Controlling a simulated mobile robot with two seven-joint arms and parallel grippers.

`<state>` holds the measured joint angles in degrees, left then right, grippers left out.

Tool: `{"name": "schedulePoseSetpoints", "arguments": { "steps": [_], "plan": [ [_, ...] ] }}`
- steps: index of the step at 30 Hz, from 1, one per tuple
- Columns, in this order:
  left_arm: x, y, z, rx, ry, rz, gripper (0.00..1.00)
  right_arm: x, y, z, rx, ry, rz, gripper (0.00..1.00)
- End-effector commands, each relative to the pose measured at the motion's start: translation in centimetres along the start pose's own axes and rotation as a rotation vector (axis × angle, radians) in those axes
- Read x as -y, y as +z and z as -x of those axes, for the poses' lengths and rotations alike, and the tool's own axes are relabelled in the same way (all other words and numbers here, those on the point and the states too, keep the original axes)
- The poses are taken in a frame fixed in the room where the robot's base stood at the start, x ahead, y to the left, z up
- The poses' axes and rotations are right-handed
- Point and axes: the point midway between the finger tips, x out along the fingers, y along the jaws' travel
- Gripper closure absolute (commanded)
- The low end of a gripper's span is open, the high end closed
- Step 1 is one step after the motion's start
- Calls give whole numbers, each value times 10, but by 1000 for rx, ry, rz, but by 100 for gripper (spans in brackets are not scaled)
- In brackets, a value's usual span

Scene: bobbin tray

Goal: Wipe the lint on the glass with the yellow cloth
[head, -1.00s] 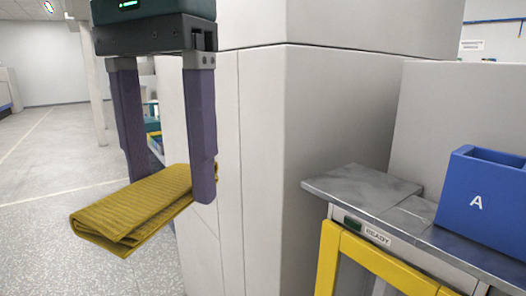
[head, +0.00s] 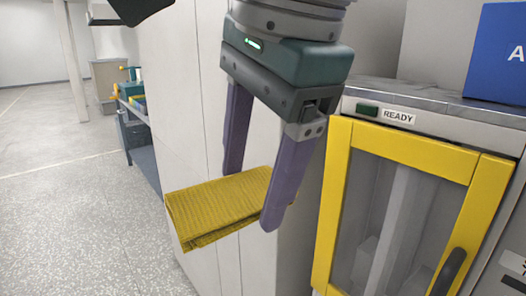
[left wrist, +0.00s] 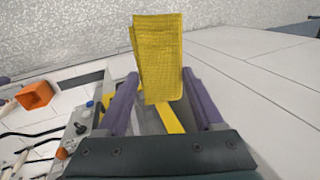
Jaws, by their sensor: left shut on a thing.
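The folded yellow cloth (head: 215,207) is held between the purple fingers of my left gripper (head: 254,195), in the air in front of a pale cabinet wall. In the left wrist view the cloth (left wrist: 158,55) sticks out past the fingertips of the gripper (left wrist: 160,88). The glass (head: 400,225) is a pane in a yellow-framed door (head: 332,200), to the right of my left gripper and apart from the cloth. I cannot make out lint on the glass. My right gripper does not show.
A dark handle (head: 447,272) sits at the door's lower right. A blue box marked A (head: 500,60) stands on the metal top (head: 440,98) above a READY label (head: 397,115). A shelf cart (head: 143,160) stands at the left, with open speckled floor beside it.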

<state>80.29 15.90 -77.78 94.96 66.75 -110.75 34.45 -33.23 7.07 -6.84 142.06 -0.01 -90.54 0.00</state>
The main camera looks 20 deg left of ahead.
Motion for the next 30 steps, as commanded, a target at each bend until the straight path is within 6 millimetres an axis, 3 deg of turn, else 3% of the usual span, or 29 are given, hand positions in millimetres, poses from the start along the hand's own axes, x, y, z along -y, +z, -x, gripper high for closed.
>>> {"name": "schedulePoseSetpoints", "arguments": {
  "steps": [1, 8, 18, 24, 30],
  "plan": [
    [-17, -7, -29, -23, -33, -72, 76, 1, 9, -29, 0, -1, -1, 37],
    [-59, -40, -98, -206, -246, -448, 76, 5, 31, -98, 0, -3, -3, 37],
    [-106, -75, -197, -705, -572, -948, 76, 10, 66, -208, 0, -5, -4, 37],
    [-120, -86, -248, -988, -708, -1074, 76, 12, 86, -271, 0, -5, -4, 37],
    [-132, -87, -302, -1201, -825, -1077, 76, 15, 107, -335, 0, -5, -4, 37]
  ]
}}
